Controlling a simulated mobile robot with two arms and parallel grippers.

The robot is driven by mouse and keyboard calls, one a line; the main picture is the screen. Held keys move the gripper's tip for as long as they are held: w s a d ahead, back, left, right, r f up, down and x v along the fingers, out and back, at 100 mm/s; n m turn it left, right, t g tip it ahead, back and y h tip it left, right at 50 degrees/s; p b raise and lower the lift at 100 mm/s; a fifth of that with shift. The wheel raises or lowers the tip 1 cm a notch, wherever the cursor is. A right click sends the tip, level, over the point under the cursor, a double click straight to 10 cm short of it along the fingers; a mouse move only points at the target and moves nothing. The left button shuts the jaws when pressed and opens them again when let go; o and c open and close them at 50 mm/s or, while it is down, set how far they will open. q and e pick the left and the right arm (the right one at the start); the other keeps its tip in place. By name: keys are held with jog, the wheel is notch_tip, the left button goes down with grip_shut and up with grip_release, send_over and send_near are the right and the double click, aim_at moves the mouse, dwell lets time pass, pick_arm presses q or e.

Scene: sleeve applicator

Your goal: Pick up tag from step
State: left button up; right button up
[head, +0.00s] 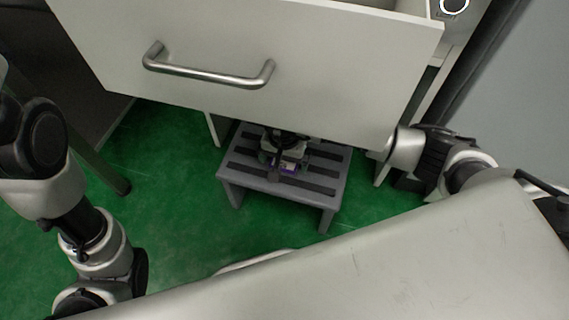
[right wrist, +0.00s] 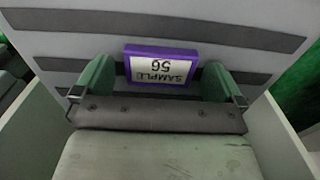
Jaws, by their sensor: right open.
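The tag (right wrist: 160,66) is a small block with a purple edge and a white face reading "SAMPLE 56", upside down in the right wrist view. It lies on the grey slatted step (head: 235,176), and a bit of its purple shows in the head view (head: 289,168). My right gripper (right wrist: 158,82) is open, its two green fingers on either side of the tag's near part. I see gaps beside the tag, and cannot tell whether the fingers are at its height. In the head view the right gripper (head: 284,152) is over the step, partly hidden under the drawer. My left gripper is out of view.
A pulled-out white drawer (head: 330,75) with a metal handle (head: 205,77) overhangs the step and hides its back. A table leg (head: 105,170) stands at the left. The green floor (head: 180,190) left of the step is clear.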

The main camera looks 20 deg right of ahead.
jog(key=c, duration=0.9)
jog(key=shift+r, duration=0.1)
